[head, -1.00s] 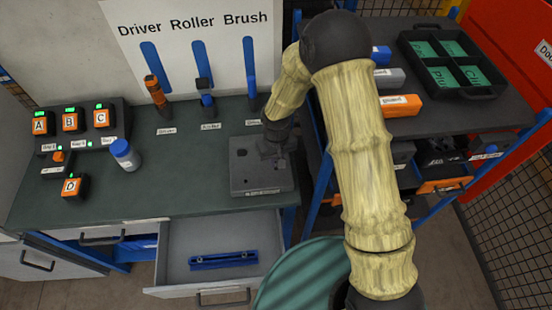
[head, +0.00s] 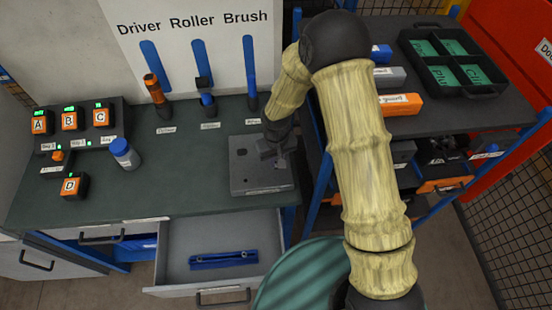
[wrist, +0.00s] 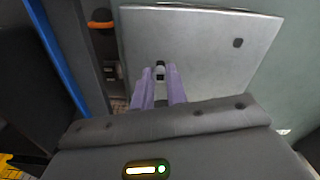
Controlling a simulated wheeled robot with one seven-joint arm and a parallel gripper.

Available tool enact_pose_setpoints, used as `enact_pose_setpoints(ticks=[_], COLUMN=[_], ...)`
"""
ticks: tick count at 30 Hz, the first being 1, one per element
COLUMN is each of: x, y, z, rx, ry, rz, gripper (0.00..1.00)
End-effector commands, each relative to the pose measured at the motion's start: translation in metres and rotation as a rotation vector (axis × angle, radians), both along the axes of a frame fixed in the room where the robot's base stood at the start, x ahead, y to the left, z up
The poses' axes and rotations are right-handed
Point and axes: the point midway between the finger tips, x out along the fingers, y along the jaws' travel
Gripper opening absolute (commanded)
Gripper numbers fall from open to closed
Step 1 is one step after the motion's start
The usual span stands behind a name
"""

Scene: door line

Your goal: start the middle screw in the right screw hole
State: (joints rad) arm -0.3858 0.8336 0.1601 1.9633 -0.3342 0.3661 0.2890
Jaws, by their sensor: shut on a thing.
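The grey plate (head: 246,180) lies on the right end of the green bench, and it fills the upper part of the wrist view (wrist: 190,28). One dark hole (wrist: 238,43) shows on it, to the right of my fingers. My gripper (wrist: 160,78) is over the plate, its two purple fingers shut on a small dark piece, seemingly the screw (wrist: 160,69). I cannot tell whether the screw touches the plate or sits over a hole. In the head view my gripper (head: 275,150) covers the plate's right part, hiding any holes or screws there.
An open drawer (head: 178,270) with a blue tool (head: 222,259) inside sticks out below the bench. A driver (head: 156,92) stands at the back. A blue-capped bottle (head: 123,155) and lettered button boxes (head: 70,118) are on the left. A shelf (head: 455,118) stands to the right.

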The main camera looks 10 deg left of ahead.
Motion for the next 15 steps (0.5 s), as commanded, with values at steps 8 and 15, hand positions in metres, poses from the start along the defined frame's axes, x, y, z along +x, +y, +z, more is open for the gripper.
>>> enact_pose_setpoints(ticks=[8,15], x=[0.0006,0.0005], y=[0.0003,0.0003], z=[0.0015,0.0014], rx=[0.001,0.001], ry=[-0.002,-0.002], rz=[0.0,0.0], gripper=[0.0,0.4])
